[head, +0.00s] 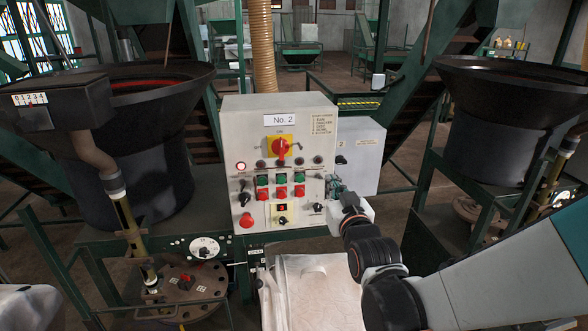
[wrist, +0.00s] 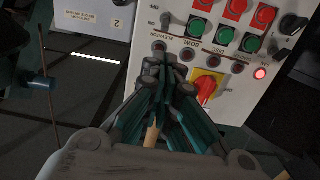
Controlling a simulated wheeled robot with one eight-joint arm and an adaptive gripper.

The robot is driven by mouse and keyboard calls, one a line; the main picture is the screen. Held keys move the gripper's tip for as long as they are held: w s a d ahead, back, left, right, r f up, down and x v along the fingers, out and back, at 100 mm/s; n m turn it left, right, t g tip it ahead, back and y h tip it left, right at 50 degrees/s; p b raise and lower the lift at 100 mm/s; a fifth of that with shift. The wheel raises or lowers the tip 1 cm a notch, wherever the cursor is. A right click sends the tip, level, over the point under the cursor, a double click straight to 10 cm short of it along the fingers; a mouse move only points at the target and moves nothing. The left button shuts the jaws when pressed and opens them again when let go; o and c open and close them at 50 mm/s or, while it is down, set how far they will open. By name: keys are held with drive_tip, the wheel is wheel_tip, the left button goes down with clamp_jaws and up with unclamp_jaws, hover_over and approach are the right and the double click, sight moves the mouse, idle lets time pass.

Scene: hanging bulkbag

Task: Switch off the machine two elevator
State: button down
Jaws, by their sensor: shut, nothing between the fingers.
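The white control box (head: 232,120) marked "No. 2" stands in the middle of the head view and upside down in the wrist view (wrist: 145,65). It bears green buttons (head: 281,179), red buttons (head: 281,192), black knobs and a red rotary switch (head: 281,148) on a yellow plate. The switch also shows in the wrist view (wrist: 207,87). My gripper (head: 335,188) is at the box's right edge. In the wrist view its shut, empty fingers (wrist: 176,60) overlap the end of the row of small dark lamps. They hide part of the panel there. Contact cannot be told.
A smaller grey box (head: 362,150) stands behind, right of the panel. Dark hoppers stand left (head: 130,140) and right (head: 500,125). A white bulk bag (head: 315,290) is below the panel. Green frames (head: 60,250) surround the area.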

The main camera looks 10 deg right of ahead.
sight(319, 164)
drive_tip(key=w, duration=0.6)
drive_tip(key=w+p, duration=0.1)
drive_tip(key=w, duration=0.2)
drive_tip(key=shift+w+f, duration=0.15)
drive_tip(key=shift+f, duration=0.1)
